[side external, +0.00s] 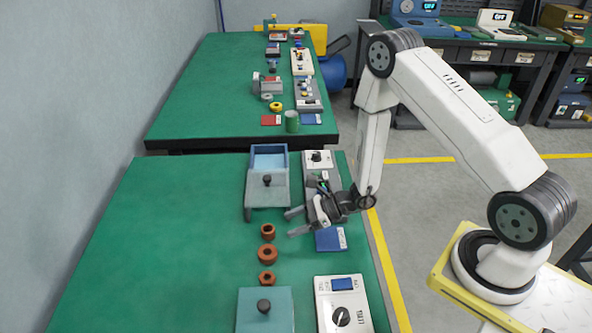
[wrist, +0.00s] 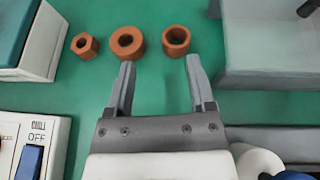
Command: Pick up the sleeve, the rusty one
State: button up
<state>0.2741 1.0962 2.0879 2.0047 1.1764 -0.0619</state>
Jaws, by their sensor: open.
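Three rust-brown hollow parts stand in a row on the green table. The one that looks most like a sleeve, a taller round tube (side external: 267,236), is farthest back in the side view and rightmost in the wrist view (wrist: 176,51). A wider round ring (side external: 267,260) is in the middle, also seen in the wrist view (wrist: 127,55). A smaller hex-looking nut (side external: 267,282) is at the other end, leftmost in the wrist view (wrist: 85,54). My gripper (side external: 289,224) is open and empty, right of the sleeve. In the wrist view its fingertips (wrist: 160,63) point toward the sleeve and ring, apart from both.
A grey-blue box with a black knob (side external: 268,190) stands behind the row; a teal box (side external: 265,315) stands in front. A blue pad (side external: 328,240) lies under my gripper's right side. A white switch box (side external: 342,305) is at front right. The table's left is clear.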

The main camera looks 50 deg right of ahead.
aim_at(262, 231)
jog(key=shift+w+d+f+m+t+h, duration=0.3)
jog(key=shift+w+d+f+m+t, duration=0.1)
jog(key=shift+d+f+m+t, duration=0.2)
jog(key=shift+x, duration=1.3)
jog(key=shift+a, duration=0.1)
jog(key=shift+x, duration=2.5)
jog(key=shift+r, duration=0.1)
grip_shut()
